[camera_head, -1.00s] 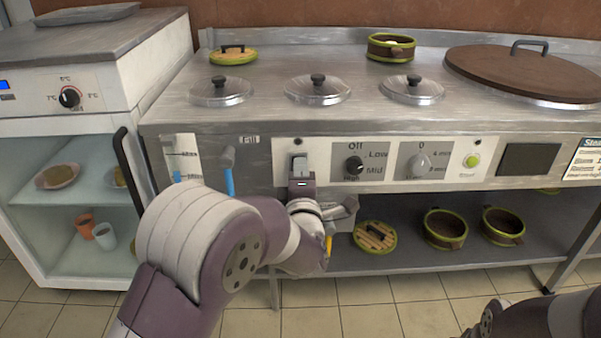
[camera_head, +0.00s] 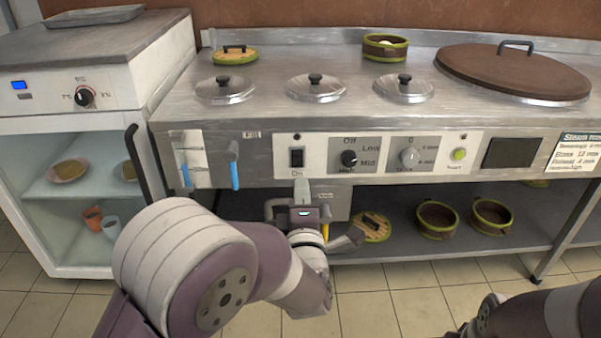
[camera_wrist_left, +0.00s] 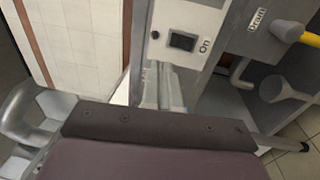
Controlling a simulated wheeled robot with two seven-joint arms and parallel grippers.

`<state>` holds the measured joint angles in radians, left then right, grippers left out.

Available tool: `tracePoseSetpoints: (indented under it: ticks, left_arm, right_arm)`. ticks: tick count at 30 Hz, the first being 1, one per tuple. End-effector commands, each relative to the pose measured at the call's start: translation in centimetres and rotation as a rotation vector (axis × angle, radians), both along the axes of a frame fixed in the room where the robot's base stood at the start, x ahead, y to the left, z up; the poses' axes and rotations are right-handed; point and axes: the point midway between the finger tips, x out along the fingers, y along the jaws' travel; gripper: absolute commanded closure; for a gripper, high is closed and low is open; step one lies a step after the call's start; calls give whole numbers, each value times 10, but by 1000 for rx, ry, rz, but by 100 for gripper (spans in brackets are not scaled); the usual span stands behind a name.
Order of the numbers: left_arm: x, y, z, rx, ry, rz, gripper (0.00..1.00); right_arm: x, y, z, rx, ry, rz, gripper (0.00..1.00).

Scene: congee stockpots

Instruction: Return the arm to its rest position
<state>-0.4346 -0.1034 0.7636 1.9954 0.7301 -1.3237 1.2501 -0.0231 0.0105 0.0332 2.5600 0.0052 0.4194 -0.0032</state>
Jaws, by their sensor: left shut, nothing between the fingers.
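My left arm comes in from the lower left in the head view. Its gripper (camera_head: 302,188) is shut and empty, in front of the counter's panel just below the black rocker switch (camera_head: 297,158). The "On" label shows under the switch. In the left wrist view the switch (camera_wrist_left: 182,42) and its label are near the top, and the gripper's dark body fills the bottom. Whether the fingertips touch the panel cannot be told. Part of my right arm shows at the lower right of the head view, with its gripper out of frame.
The steel counter (camera_head: 300,115) holds three lidded wells and a large brown lid (camera_head: 513,72). Round green-rimmed pots (camera_head: 438,218) stand on the shelf below. A blue-handled valve (camera_head: 234,165) is left of the switch. An open-fronted cabinet (camera_head: 75,205) is at left. The floor in front is clear.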

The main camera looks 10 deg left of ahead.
Motion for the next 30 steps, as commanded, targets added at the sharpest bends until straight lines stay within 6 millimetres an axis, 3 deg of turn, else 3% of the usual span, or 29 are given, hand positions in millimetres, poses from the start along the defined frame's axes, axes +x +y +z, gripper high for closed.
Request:
tracePoseSetpoints:
  ticks: [6,21,23,26,28,30]
  left_arm:
    - [-15,-4,2,0,0,0,100]
    - [-14,-5,-3,46,34,1,100]
    - [-12,-15,-25,140,160,-50,100]
    - [-23,-51,-81,420,490,-291,100]
    - [-49,-65,-105,663,723,-520,100]
    - [-84,-62,-118,883,911,-744,100]
  right_arm:
    - [0,0,6,0,0,0,53]
    - [0,0,5,0,0,0,53]
    - [0,0,5,0,0,0,53]
    - [0,0,7,0,0,0,53]
    - [0,0,20,0,1,0,53]
    - [0,0,35,0,0,0,53]
